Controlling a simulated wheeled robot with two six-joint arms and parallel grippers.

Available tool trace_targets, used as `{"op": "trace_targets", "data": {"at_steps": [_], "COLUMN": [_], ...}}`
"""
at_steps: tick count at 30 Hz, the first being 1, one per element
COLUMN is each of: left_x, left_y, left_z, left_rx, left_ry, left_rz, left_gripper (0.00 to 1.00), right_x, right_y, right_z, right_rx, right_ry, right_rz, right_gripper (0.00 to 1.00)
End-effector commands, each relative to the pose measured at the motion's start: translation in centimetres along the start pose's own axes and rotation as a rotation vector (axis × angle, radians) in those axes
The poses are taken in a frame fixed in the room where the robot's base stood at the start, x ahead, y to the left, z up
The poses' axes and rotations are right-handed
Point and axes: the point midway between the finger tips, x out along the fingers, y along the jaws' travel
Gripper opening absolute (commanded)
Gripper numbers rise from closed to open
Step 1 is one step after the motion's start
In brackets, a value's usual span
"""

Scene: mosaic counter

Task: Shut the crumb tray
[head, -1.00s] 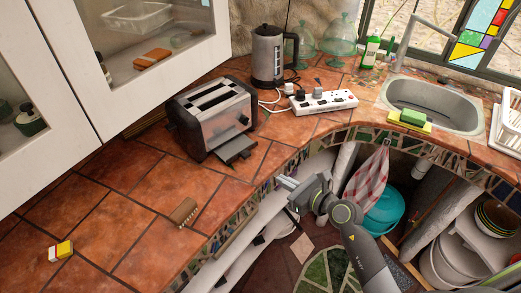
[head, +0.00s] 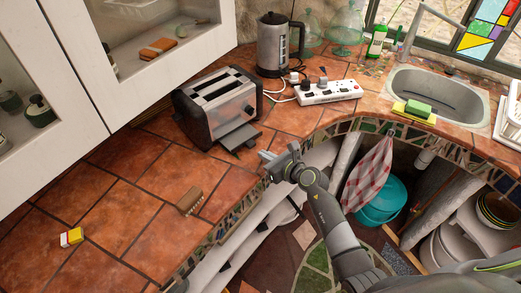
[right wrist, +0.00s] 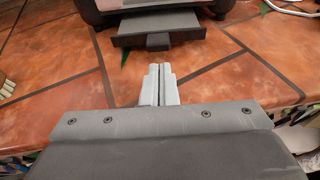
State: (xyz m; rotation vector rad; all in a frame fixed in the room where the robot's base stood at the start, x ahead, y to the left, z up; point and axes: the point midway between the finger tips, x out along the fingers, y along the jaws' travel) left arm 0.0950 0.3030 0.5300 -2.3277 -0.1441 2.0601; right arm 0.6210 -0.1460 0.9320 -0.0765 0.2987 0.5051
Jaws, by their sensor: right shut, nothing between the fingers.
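The crumb tray (head: 241,137) is a flat dark tray that sticks out from the bottom of the black and silver toaster (head: 217,103) on the tiled counter. In the right wrist view the crumb tray (right wrist: 158,27) shows ahead of my gripper, with a small dark tab at its front. My right gripper (head: 268,157) is shut and empty at the counter's front edge. In the right wrist view its fingertips (right wrist: 158,72) point at the tab, with a short gap of tile between. My left gripper is not in view.
A brown brush-like block (head: 190,201) and a yellow and white block (head: 71,237) lie on the counter to the left. A kettle (head: 273,45) and a power strip (head: 327,92) stand behind the toaster. White cabinets (head: 110,80) overhang at the left.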

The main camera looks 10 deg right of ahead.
Motion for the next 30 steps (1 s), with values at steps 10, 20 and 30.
{"op": "trace_targets", "data": {"at_steps": [10, 20, 30], "left_x": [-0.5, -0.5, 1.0], "left_y": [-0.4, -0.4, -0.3], "left_z": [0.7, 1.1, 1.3], "left_rx": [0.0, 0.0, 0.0], "left_ry": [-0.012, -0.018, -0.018], "left_rz": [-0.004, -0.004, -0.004], "left_gripper": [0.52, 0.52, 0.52], "right_x": [2.4, 2.5, 6.9], "right_y": [0.0, 0.0, 0.0], "right_z": [0.8, 0.8, 2.1], "right_rx": [-0.001, -0.001, -0.001], "right_ry": [0.0, 0.0, -0.003], "right_rz": [-0.001, -0.001, 0.001], "right_gripper": [0.0, 0.0, 0.0]}}
